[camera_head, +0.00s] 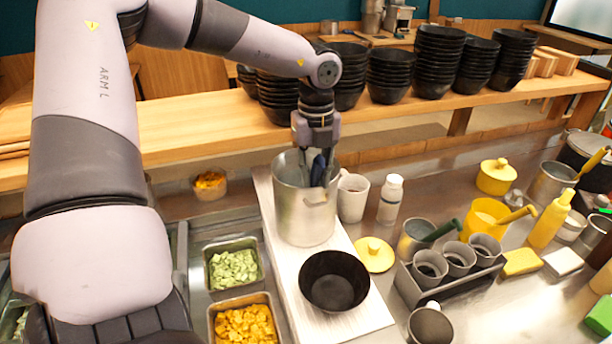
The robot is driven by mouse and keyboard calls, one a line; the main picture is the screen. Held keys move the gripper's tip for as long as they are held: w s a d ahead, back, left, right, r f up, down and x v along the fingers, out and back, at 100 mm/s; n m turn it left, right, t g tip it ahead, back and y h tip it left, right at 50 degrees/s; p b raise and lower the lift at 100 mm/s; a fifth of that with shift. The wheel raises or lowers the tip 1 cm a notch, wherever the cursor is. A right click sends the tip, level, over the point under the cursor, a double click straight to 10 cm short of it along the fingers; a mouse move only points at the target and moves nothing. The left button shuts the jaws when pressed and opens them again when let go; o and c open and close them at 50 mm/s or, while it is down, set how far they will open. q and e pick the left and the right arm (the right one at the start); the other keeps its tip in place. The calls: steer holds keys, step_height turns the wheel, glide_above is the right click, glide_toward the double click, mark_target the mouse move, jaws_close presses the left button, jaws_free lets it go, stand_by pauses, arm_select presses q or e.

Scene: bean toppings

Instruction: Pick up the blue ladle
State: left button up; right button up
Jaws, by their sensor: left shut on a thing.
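My left gripper (316,172) points down at the mouth of a tall metal pot (303,213) on a white board. It is shut on the dark blue handle of the blue ladle (318,168). The rest of the ladle is hidden by the gripper and the pot wall, so I cannot tell how deep it sits. My right gripper is not in view.
A black bowl (333,281) stands in front of the pot on the white board (372,318). A white mug (353,197) and a white bottle (390,200) stand close on the right. Food trays (233,268) lie left. Stacked black bowls (389,75) line the shelf behind.

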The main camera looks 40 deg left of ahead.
arm_select(q)
jaws_close()
steer(key=shift+w+r, duration=0.25)
steer(key=shift+r, duration=0.35)
step_height(320, 180, up, 17)
steer(key=b, duration=0.2)
steer(key=shift+b, duration=0.4)
steer(key=shift+s+f, duration=0.15)
steer(key=shift+s+d+t+y+b, duration=0.2)
steer(key=shift+s+d+y+b, duration=0.15)
steer(key=shift+d+b, duration=0.2)
steer(key=shift+s+d+t+y+b, duration=0.2)
steer(key=shift+d+y+b, duration=0.15)
steer(key=shift+d+b, duration=0.15)
steer(key=shift+a, duration=0.1)
